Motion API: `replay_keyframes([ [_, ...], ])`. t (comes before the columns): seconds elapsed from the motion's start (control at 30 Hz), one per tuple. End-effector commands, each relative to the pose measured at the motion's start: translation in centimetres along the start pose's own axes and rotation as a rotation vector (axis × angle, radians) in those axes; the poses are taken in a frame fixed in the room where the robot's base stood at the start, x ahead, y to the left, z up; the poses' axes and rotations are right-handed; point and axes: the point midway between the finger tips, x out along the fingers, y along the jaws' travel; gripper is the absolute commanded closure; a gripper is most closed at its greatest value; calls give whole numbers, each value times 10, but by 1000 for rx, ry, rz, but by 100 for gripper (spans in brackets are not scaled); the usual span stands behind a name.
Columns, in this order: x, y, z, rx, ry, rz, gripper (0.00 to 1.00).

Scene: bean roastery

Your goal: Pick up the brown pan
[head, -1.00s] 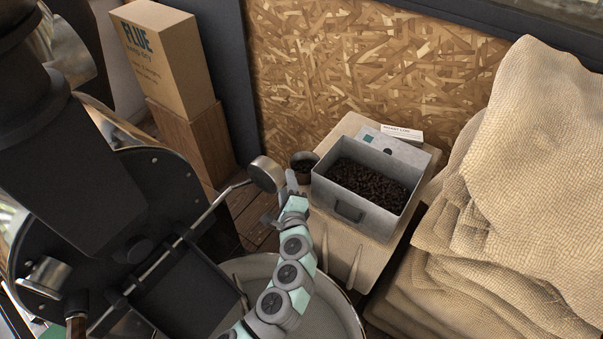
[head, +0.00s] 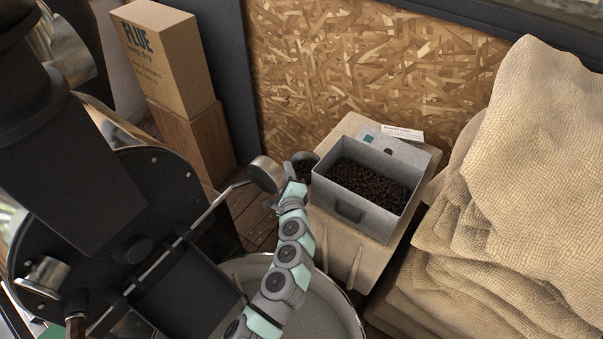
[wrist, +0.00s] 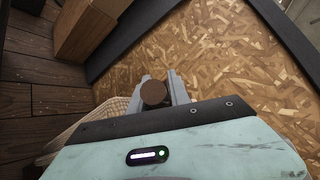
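A small dark round pan (head: 304,161) with a brown inside stands at the left edge of the pale stand, left of the metal bin. My gripper (head: 292,187) is right in front of it in the head view and hides its lower part. In the wrist view a round brown face (wrist: 153,93), which looks like the pan, shows at my gripper's fingers (wrist: 162,88). The fingers are apart, one on each side. I cannot tell whether they touch it.
A grey metal bin of dark beans (head: 365,190) stands on the pale stand (head: 337,242), with cards behind. A roaster (head: 105,220) with a round metal scoop end (head: 265,174) is at left. Burlap sacks (head: 520,170) fill the right. A chipboard wall (head: 370,60) closes the back.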

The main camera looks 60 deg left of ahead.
Motion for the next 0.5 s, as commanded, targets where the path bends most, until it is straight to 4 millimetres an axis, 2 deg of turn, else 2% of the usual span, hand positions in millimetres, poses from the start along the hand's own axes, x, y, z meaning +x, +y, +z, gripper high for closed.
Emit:
replay_keyframes([
  [0.03,0,0,0,0,0,0,82],
  [0.27,0,0,0,0,0,0,100],
  [0.5,0,0,0,0,0,0,100],
])
